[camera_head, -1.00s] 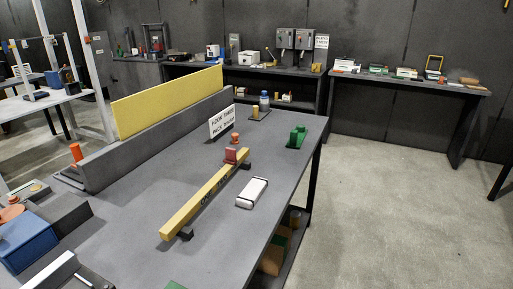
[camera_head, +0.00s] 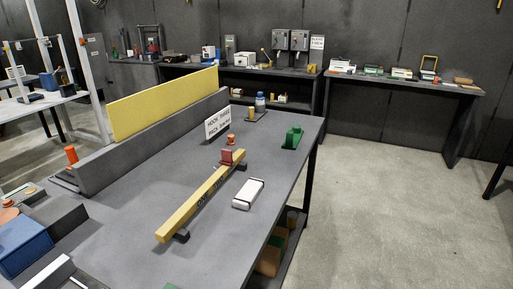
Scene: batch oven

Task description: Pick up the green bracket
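A green bracket (camera_head: 292,138) stands on the grey table (camera_head: 218,233) near its far right corner. Nothing touches it from above. Another green thing (camera_head: 172,287) shows only as a sliver at the bottom edge of the view, and I cannot tell what it is. Neither of my grippers shows in the head view.
A yellow bar (camera_head: 195,208) with a red block (camera_head: 232,156) lies along the table. A white box (camera_head: 248,194) is beside it. A sign (camera_head: 218,123) and a yellow panel (camera_head: 165,104) stand behind. A blue box (camera_head: 24,246) is at left. Floor is clear at right.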

